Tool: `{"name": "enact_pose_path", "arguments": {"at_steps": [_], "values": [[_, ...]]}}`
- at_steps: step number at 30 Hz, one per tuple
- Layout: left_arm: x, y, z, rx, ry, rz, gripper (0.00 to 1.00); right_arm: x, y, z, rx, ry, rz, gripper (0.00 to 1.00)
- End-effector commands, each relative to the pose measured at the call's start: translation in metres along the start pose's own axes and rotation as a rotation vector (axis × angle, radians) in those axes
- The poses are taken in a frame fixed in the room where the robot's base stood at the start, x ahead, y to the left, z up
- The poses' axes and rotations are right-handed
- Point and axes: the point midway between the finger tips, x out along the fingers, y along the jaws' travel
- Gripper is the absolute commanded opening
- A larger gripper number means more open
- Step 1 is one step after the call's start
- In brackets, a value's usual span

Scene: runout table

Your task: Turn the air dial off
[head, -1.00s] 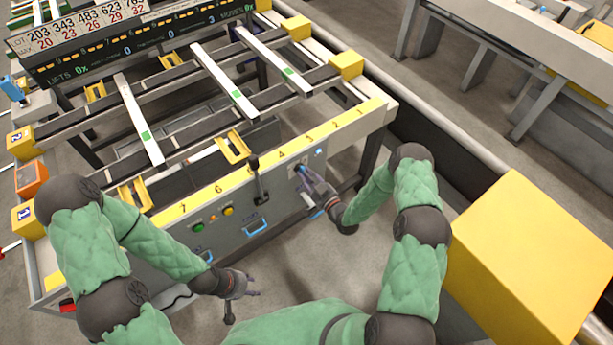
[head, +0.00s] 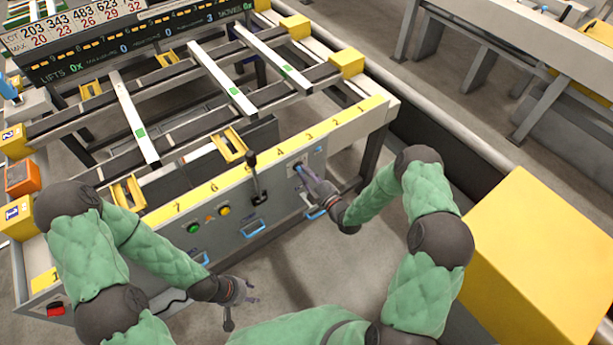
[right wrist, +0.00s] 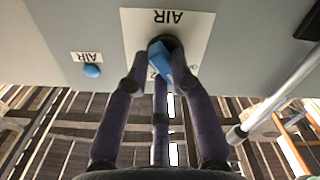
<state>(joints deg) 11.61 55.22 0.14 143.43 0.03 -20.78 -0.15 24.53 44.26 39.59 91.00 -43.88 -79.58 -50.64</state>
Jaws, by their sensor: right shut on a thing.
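The air dial (right wrist: 160,58) is a black round knob with a blue grip bar on a white plate marked AIR (right wrist: 190,28), upside down in the right wrist view. The bar looks slightly tilted there. My right gripper (right wrist: 158,80) is shut on the dial, its fingers around the blue bar. In the head view my right gripper (head: 306,174) reaches the front panel, and its fingers largely hide the dial. My left gripper (head: 246,291) is off the panel, low in front of the table; its fingers look spread and empty.
A small blue light (right wrist: 92,71) with an AIR label is beside the dial plate. A black lever (head: 256,180), a green button (head: 194,228) and a yellow button (head: 225,211) are on the front panel (head: 180,258). A big yellow block (head: 540,250) stands at right.

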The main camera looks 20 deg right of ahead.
Motion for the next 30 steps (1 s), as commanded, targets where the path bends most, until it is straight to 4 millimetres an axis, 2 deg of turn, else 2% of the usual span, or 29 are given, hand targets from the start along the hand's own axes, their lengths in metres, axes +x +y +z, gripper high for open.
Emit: {"name": "enact_pose_path", "arguments": {"at_steps": [6,15,30], "values": [[0.012,-0.004,-0.001,0.0,0.0,0.0,0.4,0.0,-0.001,0.0,-0.184,0.001,-0.001,0.0],[0.021,-0.008,-0.001,0.0,0.0,0.0,0.4,0.0,-0.001,-0.001,-0.357,0.001,-0.001,0.0],[0.025,-0.009,-0.001,0.0,0.0,0.0,0.4,0.0,0.0,-0.002,-0.432,0.0,-0.002,0.0]]}}
